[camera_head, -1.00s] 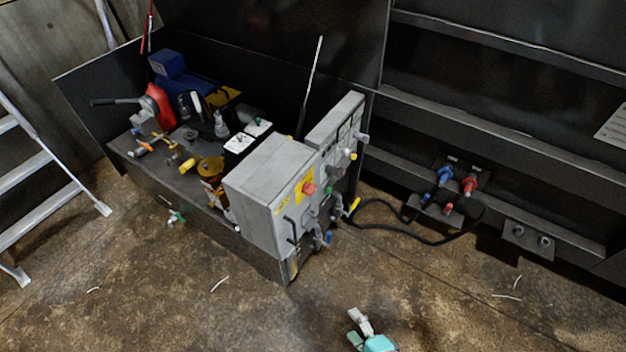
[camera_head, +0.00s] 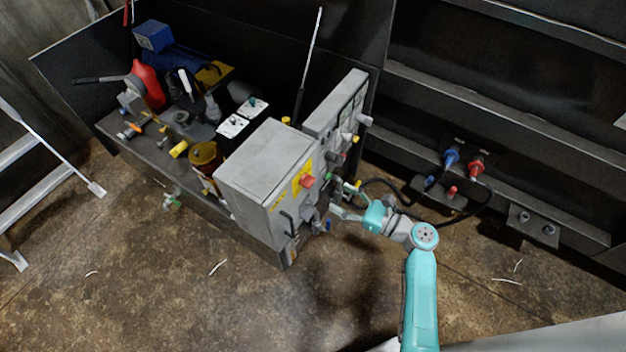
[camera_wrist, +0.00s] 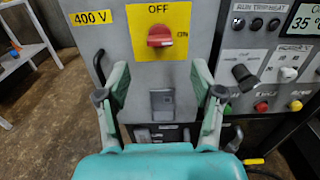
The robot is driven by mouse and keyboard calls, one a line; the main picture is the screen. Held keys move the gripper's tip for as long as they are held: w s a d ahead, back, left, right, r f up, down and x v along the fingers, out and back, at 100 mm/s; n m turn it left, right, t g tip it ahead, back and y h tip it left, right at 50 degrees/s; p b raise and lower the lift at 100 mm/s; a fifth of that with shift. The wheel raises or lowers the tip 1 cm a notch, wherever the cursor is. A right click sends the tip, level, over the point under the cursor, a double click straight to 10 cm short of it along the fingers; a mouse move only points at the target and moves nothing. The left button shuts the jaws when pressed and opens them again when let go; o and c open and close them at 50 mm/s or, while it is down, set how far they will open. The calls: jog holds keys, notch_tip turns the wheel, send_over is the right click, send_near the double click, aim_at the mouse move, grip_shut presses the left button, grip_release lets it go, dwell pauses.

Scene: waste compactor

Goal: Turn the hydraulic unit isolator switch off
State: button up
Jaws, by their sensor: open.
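The isolator switch is a red rotary knob (camera_wrist: 160,36) on a yellow plate (camera_wrist: 177,17) marked OFF at the top and ON at the right. Its handle looks roughly horizontal in the wrist view. In the head view the red knob (camera_head: 308,181) is on the front of the grey cabinet (camera_head: 262,170). My gripper (camera_wrist: 160,97) is open and empty in the wrist view, its two fingers apart below the knob. In the head view my gripper (camera_head: 335,212) is close to the cabinet front, lower than the knob. No contact with the knob shows.
A second grey panel (camera_wrist: 265,60) with a black knob, coloured buttons and a display stands right of the switch. A dark handle (camera_wrist: 98,62) is on the left. Hoses (camera_head: 400,205) run behind my arm. Open floor lies in front.

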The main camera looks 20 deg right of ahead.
aim_at(313, 183)
jog(key=x, duration=0.9)
jog(key=shift+w+a, duration=0.25)
jog(key=c, duration=1.1)
jog(key=shift+c, duration=0.2)
